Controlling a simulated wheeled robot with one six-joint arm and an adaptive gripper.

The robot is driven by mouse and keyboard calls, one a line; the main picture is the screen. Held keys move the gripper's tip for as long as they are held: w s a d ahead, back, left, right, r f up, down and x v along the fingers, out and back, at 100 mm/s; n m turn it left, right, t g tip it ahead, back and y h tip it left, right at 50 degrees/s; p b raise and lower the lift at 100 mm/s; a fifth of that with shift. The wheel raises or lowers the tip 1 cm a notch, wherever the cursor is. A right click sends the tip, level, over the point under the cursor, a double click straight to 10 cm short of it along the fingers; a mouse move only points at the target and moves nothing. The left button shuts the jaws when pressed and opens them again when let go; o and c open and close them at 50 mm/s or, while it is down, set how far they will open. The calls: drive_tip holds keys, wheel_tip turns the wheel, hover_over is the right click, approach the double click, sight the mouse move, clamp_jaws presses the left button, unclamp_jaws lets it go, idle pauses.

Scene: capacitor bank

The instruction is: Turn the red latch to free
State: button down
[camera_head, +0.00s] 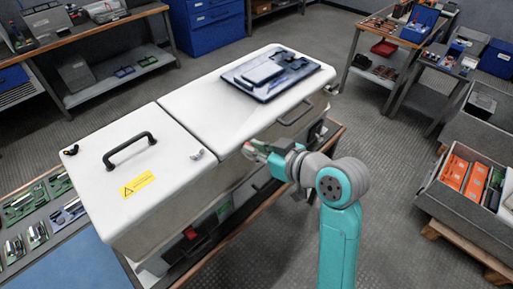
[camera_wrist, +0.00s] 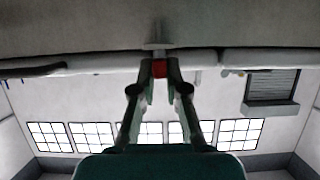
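The red latch (camera_wrist: 159,69) is a small red block in the wrist view, just below the edge of a grey-white body. The tips of my gripper (camera_wrist: 160,76) sit on either side of it, with no clear gap showing. In the head view my gripper (camera_head: 256,149) is at the near side of the white cabinet (camera_head: 213,102), close to the seam between its two lids. The latch is not clearly visible there, because the fingers cover that spot.
The left lid carries a black handle (camera_head: 129,149) and a yellow warning label (camera_head: 138,184). A dark tray (camera_head: 270,75) lies on the right lid. Benches with parts stand around, and a grey crate (camera_head: 465,190) is at right. Open floor lies between.

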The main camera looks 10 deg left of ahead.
idle(0.4)
drive_tip(key=shift+w+d+n+g+y, duration=0.1)
drive_tip(key=shift+w+n+g+y, duration=0.1)
drive_tip(key=shift+n+g+y, duration=0.6)
drive_tip(key=n+g, duration=0.2)
drive_tip(key=n+g+y, duration=0.1)
drive_tip(key=g, duration=0.1)
drive_tip(key=shift+w+n, duration=0.2)
drive_tip(key=shift+n, duration=0.2)
drive_tip(key=n+g, duration=0.1)
drive_tip(key=g, duration=0.1)
drive_tip(key=n+g, duration=0.3)
drive_tip(key=shift+w+n+g, duration=0.25)
drive_tip(key=shift+n+g, duration=0.15)
drive_tip(key=c, duration=1.2)
unclamp_jaws()
